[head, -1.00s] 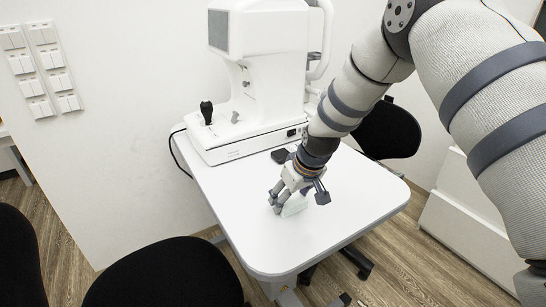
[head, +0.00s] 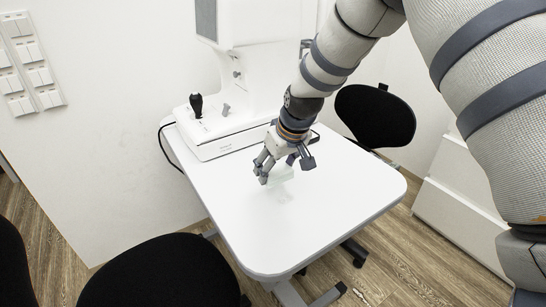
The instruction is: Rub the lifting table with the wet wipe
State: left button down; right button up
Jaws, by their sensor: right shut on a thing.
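The lifting table (head: 330,215) has a white top with rounded corners and fills the middle of the head view. My right gripper (head: 284,171) is over the back half of the top, close in front of the white eye-test instrument. It is shut on the wet wipe (head: 281,175), a small pale, slightly greenish piece showing between and below the fingers. The wipe is low over the top, with a faint reflection or shadow below it; I cannot tell if it touches. The fingers partly hide the wipe. My left gripper is not in view.
The white instrument (head: 252,80) stands on the table's back left, its black joystick (head: 196,104) upright. A black cable hangs at the left edge. Black chairs stand at front left (head: 165,275) and back right (head: 375,115). White drawers (head: 465,190) are at right. The table's front half is clear.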

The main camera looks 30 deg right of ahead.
jog(key=shift+r, duration=1.5)
